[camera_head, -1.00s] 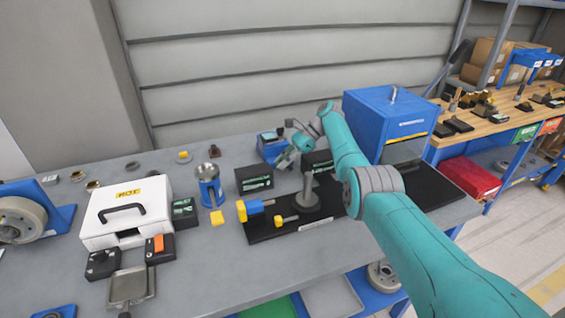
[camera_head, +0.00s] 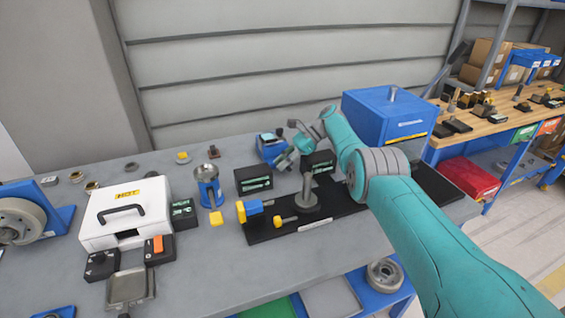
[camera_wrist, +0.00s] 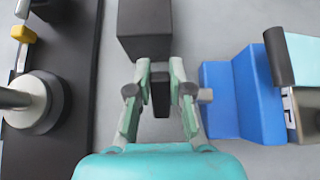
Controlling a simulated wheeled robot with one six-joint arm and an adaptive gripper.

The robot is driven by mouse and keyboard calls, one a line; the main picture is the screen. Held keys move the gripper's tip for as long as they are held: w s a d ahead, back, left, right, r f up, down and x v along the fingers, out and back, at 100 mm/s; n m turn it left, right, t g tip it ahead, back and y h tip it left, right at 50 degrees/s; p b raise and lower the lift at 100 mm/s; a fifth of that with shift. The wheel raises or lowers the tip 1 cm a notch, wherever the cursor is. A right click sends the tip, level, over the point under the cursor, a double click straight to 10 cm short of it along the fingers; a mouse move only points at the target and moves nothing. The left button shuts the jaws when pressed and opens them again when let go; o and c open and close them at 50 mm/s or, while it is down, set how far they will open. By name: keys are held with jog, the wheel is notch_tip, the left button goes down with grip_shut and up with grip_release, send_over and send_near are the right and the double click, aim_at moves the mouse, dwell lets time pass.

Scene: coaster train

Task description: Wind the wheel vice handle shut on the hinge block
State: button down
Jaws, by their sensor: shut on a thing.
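The blue vice (camera_head: 271,148) stands at the back of the bench; in the wrist view its blue body (camera_wrist: 245,95) is right of my gripper. A short grey shaft (camera_wrist: 206,96) sticks out from it toward my fingers. My gripper (camera_wrist: 159,78) is shut on a narrow dark bar (camera_wrist: 160,97), apparently the vice handle; the fingers partly hide how it joins the shaft. At the vice's far side are a dark cylinder (camera_wrist: 278,57) and a pale block-like part; I cannot tell whether this is the hinge block.
A dark box (camera_wrist: 145,30) lies just beyond my fingertips. A black mat (camera_wrist: 78,60) with a round-based grey post (camera_wrist: 38,103) is on the left. A large blue box (camera_head: 388,120) stands to the right in the head view.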

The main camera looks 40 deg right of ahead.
jog(key=c, duration=1)
grip_release()
jog(key=shift+c, duration=0.2)
jog(key=shift+r, duration=0.1)
notch_tip(320, 180, up, 10)
jog(key=shift+f, duration=0.15)
